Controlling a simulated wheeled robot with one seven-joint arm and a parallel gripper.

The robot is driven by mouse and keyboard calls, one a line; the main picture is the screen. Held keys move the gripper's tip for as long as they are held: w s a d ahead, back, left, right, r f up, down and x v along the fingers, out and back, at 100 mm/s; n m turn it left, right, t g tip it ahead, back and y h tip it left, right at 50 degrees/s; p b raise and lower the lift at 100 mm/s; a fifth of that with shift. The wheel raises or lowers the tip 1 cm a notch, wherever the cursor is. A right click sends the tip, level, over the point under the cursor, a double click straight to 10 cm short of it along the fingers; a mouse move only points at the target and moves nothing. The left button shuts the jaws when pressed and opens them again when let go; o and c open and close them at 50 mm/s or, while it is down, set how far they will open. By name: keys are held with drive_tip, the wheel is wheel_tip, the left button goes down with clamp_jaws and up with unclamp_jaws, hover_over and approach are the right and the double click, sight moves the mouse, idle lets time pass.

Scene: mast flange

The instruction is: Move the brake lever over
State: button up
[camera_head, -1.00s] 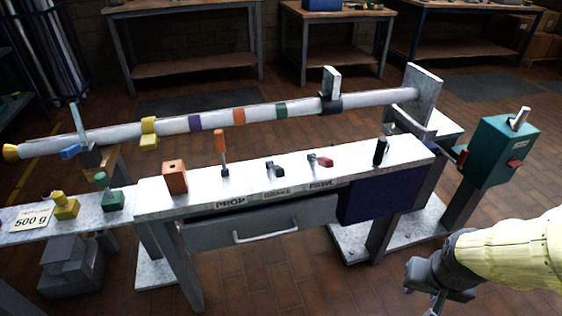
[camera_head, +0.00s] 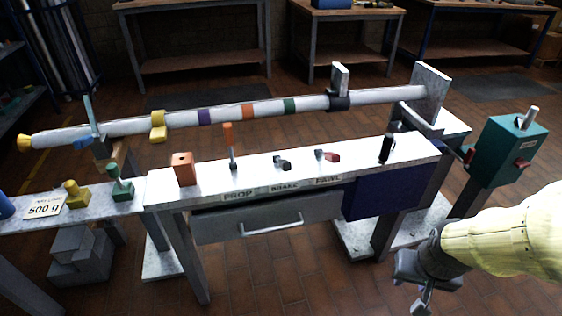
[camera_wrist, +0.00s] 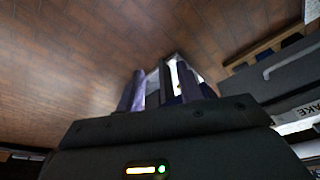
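The brake lever (camera_head: 283,163) is a small dark lever on the white bench top, above the BRAKE label (camera_head: 284,188). It stands between the orange-handled prop lever (camera_head: 229,145) and the red-tipped pawl lever (camera_head: 329,155). My gripper (camera_head: 421,302) is low at the lower right in the head view, in front of the bench and well apart from the lever. In the wrist view my gripper's fingers (camera_wrist: 162,88) stand apart, with nothing clearly held between them. The brake lever is not visible there; part of the label strip (camera_wrist: 300,117) shows at the right.
A long white pole (camera_head: 270,108) with coloured bands runs behind the levers. An orange block (camera_head: 183,168) and a black upright handle (camera_head: 386,148) flank them. A drawer with a handle (camera_head: 270,225) is below. A teal box (camera_head: 508,150) stands at the right.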

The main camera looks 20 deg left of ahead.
drive_tip(key=shift+o, duration=0.6)
drive_tip(key=w+a+f+n+t+y+b, duration=0.35)
drive_tip(key=w+a+t+b, duration=0.65)
drive_tip(key=a+b, duration=0.4)
drive_tip(key=s+a+r+n+t+y+b, duration=0.1)
drive_tip(key=s+a+r+t+y+b, duration=0.1)
drive_tip(key=a+t+y+b, duration=0.1)
drive_tip(key=s+a+r+n+t+y+b, duration=0.2)
drive_tip(key=a+y+b, duration=0.3)
drive_tip(key=a+b, duration=0.3)
drive_tip(key=shift+r+t+b, duration=0.4)
drive_tip(key=shift+t+b, duration=0.5)
drive_tip(key=shift+b, duration=0.3)
drive_tip(key=shift+w+r, duration=0.1)
